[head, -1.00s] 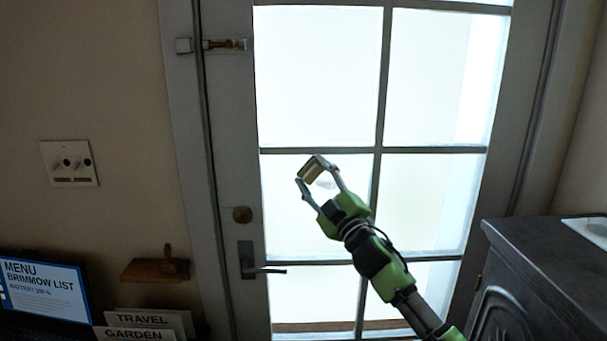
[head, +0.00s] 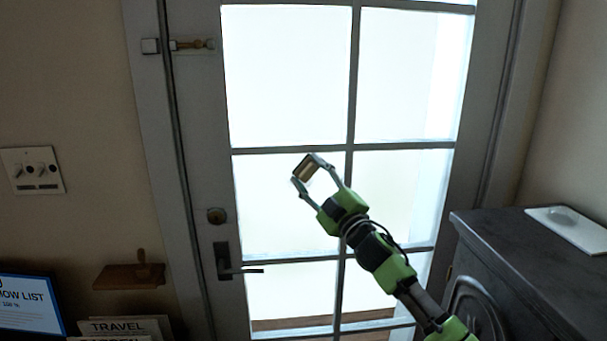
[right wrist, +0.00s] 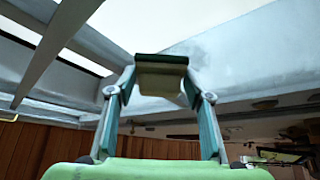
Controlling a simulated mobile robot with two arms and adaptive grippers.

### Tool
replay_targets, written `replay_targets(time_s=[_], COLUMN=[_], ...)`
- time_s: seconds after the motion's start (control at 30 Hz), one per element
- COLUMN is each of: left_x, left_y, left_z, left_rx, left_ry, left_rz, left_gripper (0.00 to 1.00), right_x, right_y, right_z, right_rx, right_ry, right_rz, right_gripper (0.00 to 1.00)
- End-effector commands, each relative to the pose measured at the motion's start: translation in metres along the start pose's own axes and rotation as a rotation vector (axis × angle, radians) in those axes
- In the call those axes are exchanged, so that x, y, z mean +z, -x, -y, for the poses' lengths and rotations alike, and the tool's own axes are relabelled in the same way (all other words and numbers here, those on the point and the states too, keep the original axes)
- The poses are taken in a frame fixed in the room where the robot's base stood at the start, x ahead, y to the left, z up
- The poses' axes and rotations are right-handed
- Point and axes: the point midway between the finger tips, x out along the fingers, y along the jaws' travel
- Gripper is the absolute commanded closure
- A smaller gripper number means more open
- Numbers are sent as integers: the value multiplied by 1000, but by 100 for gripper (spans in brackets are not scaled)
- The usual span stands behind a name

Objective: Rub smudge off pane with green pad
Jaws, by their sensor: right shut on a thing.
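My right gripper (head: 306,177) is shut on a small block-like pad (head: 306,168), held up in front of the door's middle-left glass pane (head: 265,205). The pad looks tan-brown in the head view and dark olive in the right wrist view (right wrist: 160,75), where it sits between both fingertips (right wrist: 160,88). A faint grey smudge (right wrist: 195,52) shows on the bright glass just beyond the pad in the right wrist view. In the head view I cannot make it out clearly beside the gripper. Whether the pad touches the glass I cannot tell. My left gripper is not in view.
The door has a lever handle (head: 228,262), a round lock (head: 216,216) and a bolt (head: 192,44). A dark cabinet (head: 520,250) with a white flat item (head: 570,228) stands at the right. Signs (head: 125,327) and a small wooden shelf (head: 130,276) are at lower left.

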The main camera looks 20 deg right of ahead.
Motion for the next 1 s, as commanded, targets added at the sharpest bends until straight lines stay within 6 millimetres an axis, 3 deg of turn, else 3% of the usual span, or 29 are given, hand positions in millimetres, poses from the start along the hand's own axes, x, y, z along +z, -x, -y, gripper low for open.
replay_targets(time_s=[0.23, 0.53, 1.0], left_x=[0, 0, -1], left_y=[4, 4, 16], left_z=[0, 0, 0], left_rx=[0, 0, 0], left_ry=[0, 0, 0], left_rz=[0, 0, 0], left_gripper=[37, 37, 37], right_x=[15, 18, -6], right_y=[8, 8, 42], right_z=[-14, -16, -16], right_rx=[0, 1, -1], right_ry=[1, 0, -1], right_rz=[2, 3, 1], right_gripper=[75, 75, 75])
